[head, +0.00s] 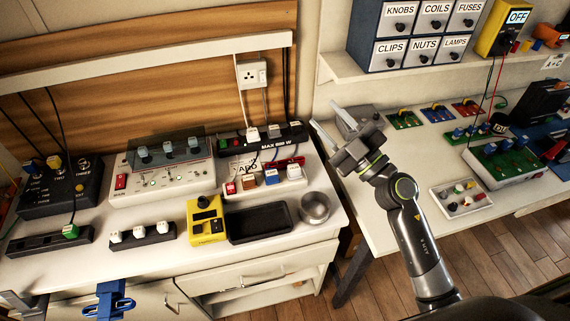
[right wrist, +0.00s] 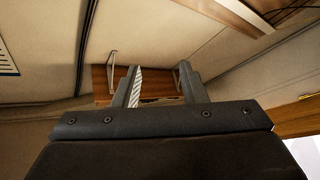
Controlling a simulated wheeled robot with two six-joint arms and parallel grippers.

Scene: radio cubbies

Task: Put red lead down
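A thin red lead (head: 499,75) hangs from the yellow meter (head: 494,30) on the shelf at the upper right, down towards the green board (head: 505,160). A dark lead runs beside it. The lower end of the red lead is too small to make out. My right gripper (head: 326,117) is well left of the lead, raised near the gap between the two benches. Its fingers stand apart with nothing between them, as the right wrist view also shows (right wrist: 160,85). A grey piece at the lower left edge may be my left gripper (head: 20,301); its fingers are not clear.
The left bench holds a power strip (head: 262,140), a black tray (head: 259,224), a metal cup (head: 315,207) and a yellow device (head: 207,220). Labelled drawers (head: 415,35) stand on the right shelf. The right bench has bare room at its left end.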

